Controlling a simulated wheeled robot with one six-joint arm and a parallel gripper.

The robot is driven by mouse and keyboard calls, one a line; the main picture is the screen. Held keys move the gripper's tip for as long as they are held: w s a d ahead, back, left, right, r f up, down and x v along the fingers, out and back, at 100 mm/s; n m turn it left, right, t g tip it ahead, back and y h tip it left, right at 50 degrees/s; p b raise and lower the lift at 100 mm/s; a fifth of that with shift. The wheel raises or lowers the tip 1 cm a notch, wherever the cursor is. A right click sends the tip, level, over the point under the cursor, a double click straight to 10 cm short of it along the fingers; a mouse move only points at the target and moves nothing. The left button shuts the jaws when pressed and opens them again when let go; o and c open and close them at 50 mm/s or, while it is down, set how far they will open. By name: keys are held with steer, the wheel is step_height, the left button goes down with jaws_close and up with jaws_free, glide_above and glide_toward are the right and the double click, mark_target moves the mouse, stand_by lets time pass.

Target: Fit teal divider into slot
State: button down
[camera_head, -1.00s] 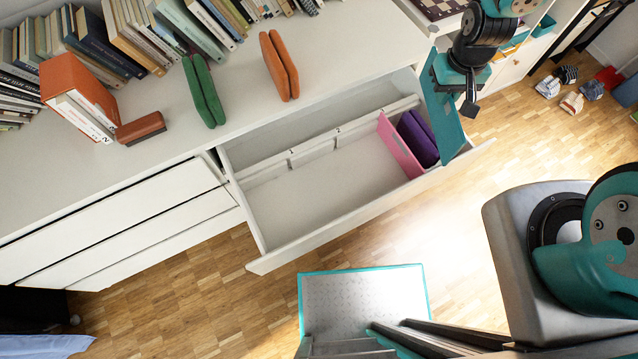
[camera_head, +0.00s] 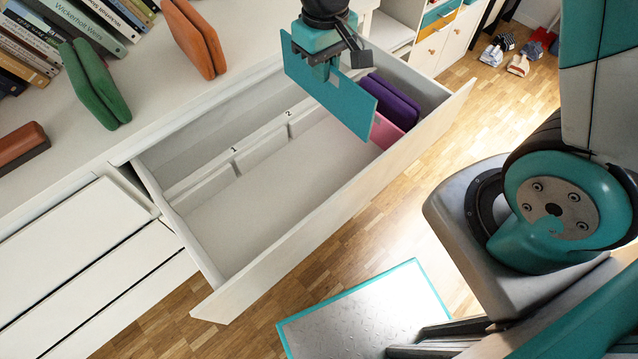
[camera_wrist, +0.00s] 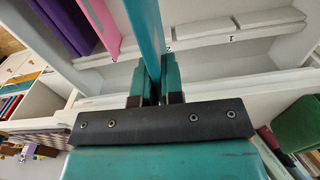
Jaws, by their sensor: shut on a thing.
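My gripper (camera_head: 330,62) is shut on the teal divider (camera_head: 325,92) and holds it above the open drawer (camera_head: 270,255). The divider is a flat upright panel that hides part of the drawer's right half. In the wrist view the teal divider (camera_wrist: 146,32) stands between the two fingers (camera_wrist: 154,88). A rail along the drawer's back wall has slots marked 1 and 2 (camera_head: 288,122); the marks also show in the wrist view (camera_wrist: 233,39). The pink divider (camera_head: 386,132) stands in the drawer's right part, partly hidden by the teal one.
A green item (camera_head: 95,85), an orange item (camera_head: 195,38) and books (camera_head: 85,25) stand on the cabinet top. The drawer's left and middle are empty.

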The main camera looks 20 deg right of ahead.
steer(key=f+b, duration=0.1)
steer(key=f, duration=0.6)
steer(key=f+b, duration=0.2)
steer(key=f, duration=0.5)
steer(key=a+f+b, duration=0.1)
steer(key=f+b, duration=0.1)
steer(key=f, duration=0.5)
steer(key=shift+s+a+f, duration=0.1)
steer(key=shift+s+f, duration=0.1)
steer(key=shift+s, duration=0.1)
steer(key=shift+f, duration=0.1)
steer(key=c, duration=1.2)
jaws_free()
steer(key=shift+c, duration=0.2)
